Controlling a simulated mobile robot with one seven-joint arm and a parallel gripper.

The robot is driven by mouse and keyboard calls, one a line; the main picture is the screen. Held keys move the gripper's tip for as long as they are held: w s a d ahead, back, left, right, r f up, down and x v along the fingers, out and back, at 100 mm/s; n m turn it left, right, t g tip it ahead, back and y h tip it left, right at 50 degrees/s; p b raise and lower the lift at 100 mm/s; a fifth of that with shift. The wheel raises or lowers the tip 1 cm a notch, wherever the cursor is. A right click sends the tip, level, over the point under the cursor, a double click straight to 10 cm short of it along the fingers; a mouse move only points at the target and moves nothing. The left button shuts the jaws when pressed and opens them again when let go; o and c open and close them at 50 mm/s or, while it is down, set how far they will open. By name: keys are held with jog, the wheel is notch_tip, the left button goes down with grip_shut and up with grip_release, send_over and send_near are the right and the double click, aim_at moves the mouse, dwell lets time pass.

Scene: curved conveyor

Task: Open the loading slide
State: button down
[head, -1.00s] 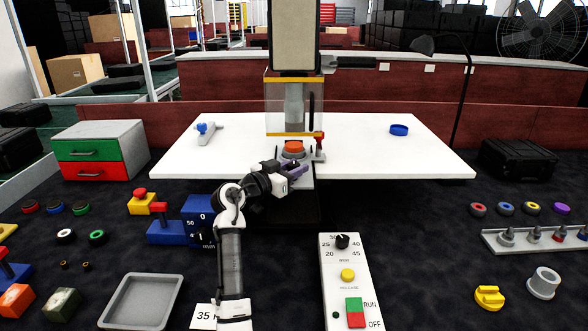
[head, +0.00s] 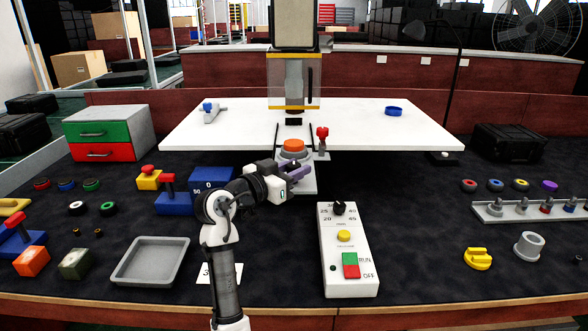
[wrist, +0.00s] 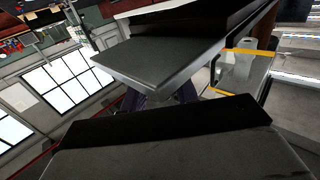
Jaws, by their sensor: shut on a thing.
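The loading slide (head: 303,186) is a grey plate at the front of the press, with an orange round part (head: 293,145) on it. It sticks out towards me, and dark rails show behind the orange part. My gripper (head: 297,172), with purple fingers, is shut at the slide's front end; the exact gripped part is hidden. In the wrist view the purple fingers (wrist: 158,97) reach up beneath a grey plate (wrist: 165,58), apparently the slide. The clear guard (head: 294,82) with yellow edges hangs above and behind the slide.
A red-knobbed lever (head: 322,134) stands just right of the slide. A control box (head: 347,250) lies in front to the right. A blue block (head: 212,181) and a grey tray (head: 151,261) are left of my arm. The white tabletop (head: 400,130) is mostly clear.

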jog(key=shift+s, duration=0.15)
jog(key=c, duration=1.1)
grip_release()
jog(key=b+v, duration=0.2)
jog(key=v, duration=1.2)
jog(key=shift+r+b, duration=0.1)
jog(key=shift+b, duration=0.3)
